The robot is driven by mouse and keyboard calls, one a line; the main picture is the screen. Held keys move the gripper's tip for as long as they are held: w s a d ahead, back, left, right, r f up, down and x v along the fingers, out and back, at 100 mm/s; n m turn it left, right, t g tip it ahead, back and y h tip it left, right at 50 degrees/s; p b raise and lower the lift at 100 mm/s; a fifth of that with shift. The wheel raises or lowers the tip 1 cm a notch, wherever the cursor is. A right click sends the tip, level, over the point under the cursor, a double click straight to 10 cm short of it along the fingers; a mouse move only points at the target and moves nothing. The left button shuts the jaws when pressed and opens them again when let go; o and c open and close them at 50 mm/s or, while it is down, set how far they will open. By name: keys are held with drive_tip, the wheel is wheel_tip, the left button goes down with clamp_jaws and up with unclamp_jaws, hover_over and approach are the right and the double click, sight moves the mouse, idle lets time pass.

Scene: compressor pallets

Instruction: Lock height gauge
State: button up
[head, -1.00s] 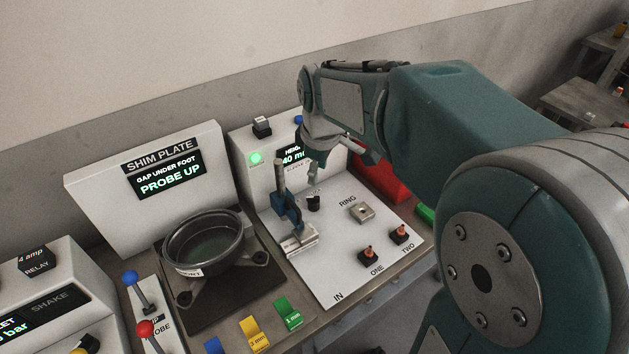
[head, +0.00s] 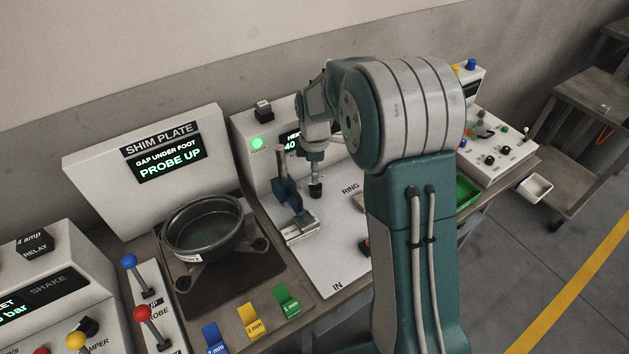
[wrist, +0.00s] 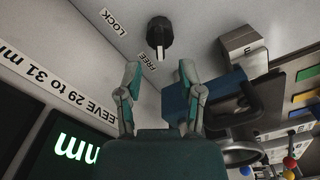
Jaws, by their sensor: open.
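The black knob (wrist: 160,36) is in the upper middle of the wrist view, its white pointer aimed down, nearer the FREE label (wrist: 147,61) than the LOCK label (wrist: 116,21). My gripper (wrist: 161,70) is open and empty, with its fingertips apart on either side below the knob, not touching it as far as I can see. The blue height gauge (wrist: 180,103) shows behind the right finger; in the head view it (head: 289,196) stands on the white panel, left of the knob (head: 316,190). The fingers are hard to make out in the head view.
The height display (head: 290,144) is partly hidden by my arm. Left are the shim plate station with a round dark pot (head: 203,226) and coloured shim tabs (head: 254,318). My arm covers the panel's right side. A green tray (head: 466,192) lies beyond it.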

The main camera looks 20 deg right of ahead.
sight(315, 189)
drive_tip(key=f, duration=0.3)
drive_tip(key=shift+d, duration=0.35)
drive_tip(key=shift+f, duration=0.6)
drive_tip(key=shift+a, duration=0.15)
drive_tip(key=shift+a, duration=0.1)
clamp_jaws()
